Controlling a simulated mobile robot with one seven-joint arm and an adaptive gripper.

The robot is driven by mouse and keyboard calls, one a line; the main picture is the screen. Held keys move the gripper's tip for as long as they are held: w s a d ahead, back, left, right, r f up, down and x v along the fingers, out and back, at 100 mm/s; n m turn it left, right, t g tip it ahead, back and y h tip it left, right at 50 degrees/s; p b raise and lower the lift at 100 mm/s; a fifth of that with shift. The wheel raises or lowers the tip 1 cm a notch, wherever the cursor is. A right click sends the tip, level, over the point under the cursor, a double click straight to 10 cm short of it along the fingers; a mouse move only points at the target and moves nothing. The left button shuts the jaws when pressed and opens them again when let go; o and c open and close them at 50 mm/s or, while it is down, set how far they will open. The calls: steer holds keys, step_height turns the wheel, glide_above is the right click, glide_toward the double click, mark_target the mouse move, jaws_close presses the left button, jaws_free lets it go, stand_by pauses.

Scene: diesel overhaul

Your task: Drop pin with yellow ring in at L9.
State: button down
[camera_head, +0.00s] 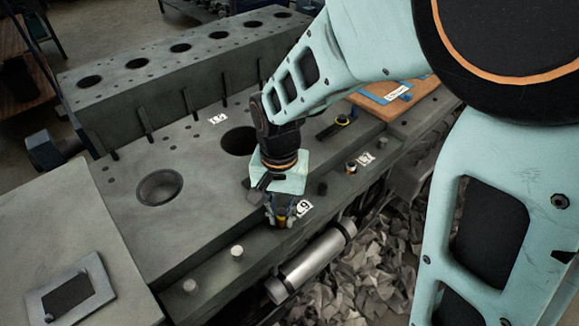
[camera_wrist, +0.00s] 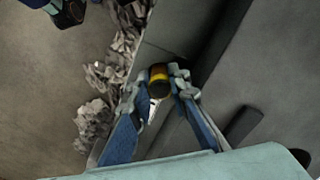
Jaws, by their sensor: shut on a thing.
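My gripper (camera_head: 280,214) is low over the front ledge of the engine block (camera_head: 200,205), its fingers closed around the pin with the yellow ring (camera_head: 282,211). In the wrist view, the pin (camera_wrist: 159,84) sits between the two fingertips (camera_wrist: 158,76), with its dark end and yellow band showing. A white label (camera_head: 304,208), which looks like L9, lies on the ledge just right of the gripper. Any hole at that label is hidden by the gripper and pin. I cannot tell whether the pin touches the ledge.
Another banded pin (camera_head: 351,167) stands near a second label (camera_head: 366,158). Pale pegs (camera_head: 237,252) rise from the ledge at left. A silver cylinder (camera_head: 312,262) lies along the block's front, above crumpled grey packing (camera_head: 370,265). A wooden board (camera_head: 398,95) is behind my arm.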

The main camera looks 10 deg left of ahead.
steer(key=shift+f, duration=0.15)
steer(key=shift+f+b, duration=0.3)
steer(key=shift+b, duration=0.05)
steer(key=c, duration=1.4)
jaws_free()
steer(key=shift+o, duration=0.2)
steer(key=shift+r, duration=0.1)
steer(key=shift+r, duration=0.1)
steer(key=shift+a+r+p, duration=0.1)
steer(key=shift+r+p, duration=2.7)
steer(key=shift+r, duration=0.65)
steer(key=shift+f, duration=0.1)
